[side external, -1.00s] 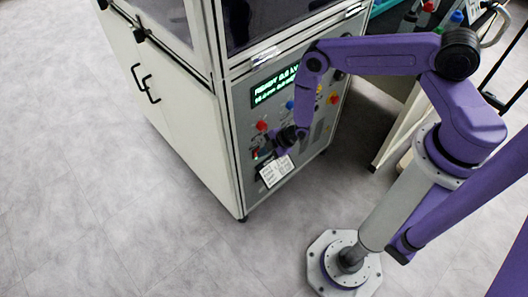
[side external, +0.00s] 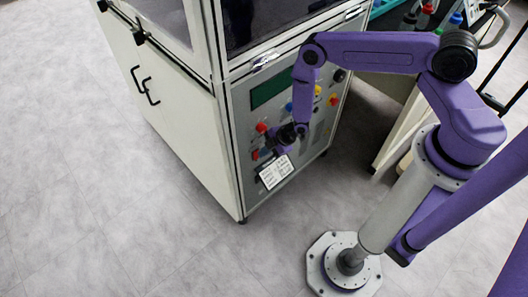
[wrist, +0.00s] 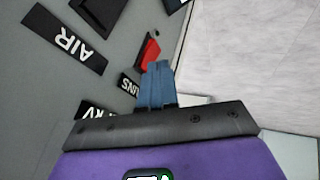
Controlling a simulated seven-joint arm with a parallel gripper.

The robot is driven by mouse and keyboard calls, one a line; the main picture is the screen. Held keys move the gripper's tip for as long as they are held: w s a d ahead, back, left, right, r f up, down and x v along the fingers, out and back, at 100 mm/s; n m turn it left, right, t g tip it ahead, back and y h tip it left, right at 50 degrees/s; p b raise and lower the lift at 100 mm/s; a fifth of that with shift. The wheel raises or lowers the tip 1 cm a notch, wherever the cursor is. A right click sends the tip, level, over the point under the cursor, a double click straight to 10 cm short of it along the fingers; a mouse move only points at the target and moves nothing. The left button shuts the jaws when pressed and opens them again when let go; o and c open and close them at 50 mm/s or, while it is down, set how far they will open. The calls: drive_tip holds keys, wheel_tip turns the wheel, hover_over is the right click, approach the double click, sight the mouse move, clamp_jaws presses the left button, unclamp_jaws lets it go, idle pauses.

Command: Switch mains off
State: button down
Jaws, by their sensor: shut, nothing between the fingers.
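The mains switch, a red rocker in a black frame (wrist: 150,52), shows in the wrist view beside a partly hidden label ending in "AINS" (wrist: 128,85). My gripper (wrist: 159,66) is shut and empty, its blue fingertips right at the lower edge of the rocker. Whether they touch it I cannot tell. The panel's display (side external: 272,90) is dark, with no text.
Red, blue and yellow knobs sit on the panel above my gripper, among them a red one (side external: 262,128). A white label sheet (side external: 276,172) is just below it. An "AIR" label (wrist: 65,40) is left in the wrist view. The floor (side external: 110,220) left of the cabinet is clear.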

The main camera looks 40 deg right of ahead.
drive_tip(key=shift+w+a+r, duration=0.45)
drive_tip(key=shift+w+r, duration=0.1)
drive_tip(key=shift+w, duration=0.1)
drive_tip(key=s+d+f+v, duration=0.1)
drive_tip(key=v, duration=0.7)
drive_tip(key=shift+s, duration=0.15)
drive_tip(key=s, duration=0.9)
idle(0.4)
